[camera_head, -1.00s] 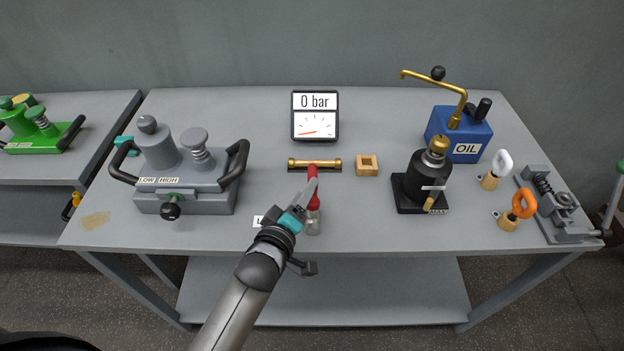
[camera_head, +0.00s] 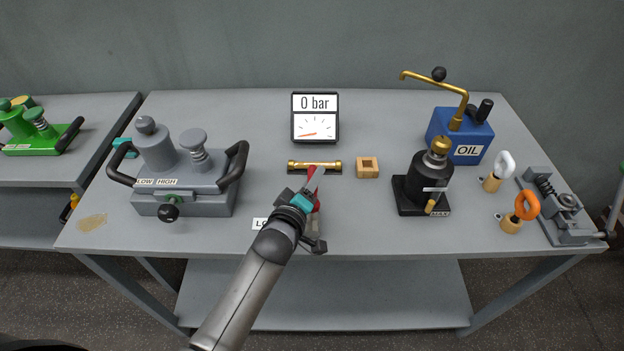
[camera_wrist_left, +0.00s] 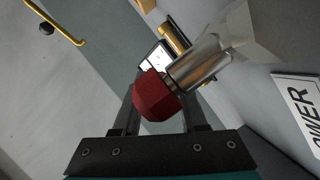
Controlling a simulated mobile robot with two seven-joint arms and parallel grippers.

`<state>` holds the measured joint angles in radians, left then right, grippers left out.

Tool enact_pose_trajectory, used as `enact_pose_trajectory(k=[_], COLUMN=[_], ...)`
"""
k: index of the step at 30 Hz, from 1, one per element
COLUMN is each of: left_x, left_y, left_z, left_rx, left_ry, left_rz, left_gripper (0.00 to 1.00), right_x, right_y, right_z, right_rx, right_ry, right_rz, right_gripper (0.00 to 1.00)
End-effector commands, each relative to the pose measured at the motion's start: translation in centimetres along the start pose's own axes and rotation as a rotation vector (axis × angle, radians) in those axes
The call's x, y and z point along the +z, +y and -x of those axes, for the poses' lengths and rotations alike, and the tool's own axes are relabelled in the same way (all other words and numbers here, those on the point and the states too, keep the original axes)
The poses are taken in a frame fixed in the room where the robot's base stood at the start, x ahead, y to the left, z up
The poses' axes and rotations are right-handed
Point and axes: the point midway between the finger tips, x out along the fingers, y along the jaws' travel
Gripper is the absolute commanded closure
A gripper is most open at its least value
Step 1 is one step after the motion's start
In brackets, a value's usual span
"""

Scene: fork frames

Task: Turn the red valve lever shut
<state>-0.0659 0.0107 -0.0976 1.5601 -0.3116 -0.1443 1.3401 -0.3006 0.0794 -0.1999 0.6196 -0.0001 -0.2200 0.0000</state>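The red valve lever (camera_head: 317,185) stands at the front middle of the bench, partly hidden by my left gripper (camera_head: 313,188). In the left wrist view its red end (camera_wrist_left: 156,96) shows close, in line with a silver metal cylinder (camera_wrist_left: 200,66). The two dark fingers of my left gripper (camera_wrist_left: 160,112) lie on either side of the red end. No clear gap shows between them and the red, but I cannot tell whether they press on it. My right gripper is not in view.
A gauge (camera_head: 315,129) reads 0 bar behind a brass tube (camera_head: 314,166). A small wooden block (camera_head: 367,173) and a black jack (camera_head: 408,188) stand to the right. A grey handled unit (camera_head: 190,204) stands left.

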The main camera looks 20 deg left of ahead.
Motion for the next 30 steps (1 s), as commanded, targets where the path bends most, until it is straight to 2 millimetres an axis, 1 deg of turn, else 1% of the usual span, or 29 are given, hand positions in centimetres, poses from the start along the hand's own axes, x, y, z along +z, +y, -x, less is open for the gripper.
enact_pose_trajectory(k=[1, 9, 10, 11, 30], left_x=[0.0, 0.0, 0.0, 0.0, 0.01], left_y=[-0.01, -0.01, -0.01, -0.01, -0.01], left_z=[0.02, 0.02, 0.02, 0.02, 0.02], left_rx=[0.0, 0.0, 0.0, 0.0, 0.0], left_ry=[0.0, 0.0, 0.0, 0.0, 0.0], left_rz=[0.0, 0.0, 0.0, 0.0, 0.0], left_gripper=[0.65, 0.95, 0.99, 1.0, 1.0], right_x=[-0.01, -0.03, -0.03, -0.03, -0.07], right_y=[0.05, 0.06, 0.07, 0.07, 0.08], right_z=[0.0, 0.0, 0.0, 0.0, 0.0], right_rx=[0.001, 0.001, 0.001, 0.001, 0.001], right_ry=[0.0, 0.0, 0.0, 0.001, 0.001], right_rz=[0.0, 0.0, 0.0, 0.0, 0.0], right_gripper=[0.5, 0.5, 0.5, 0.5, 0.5])
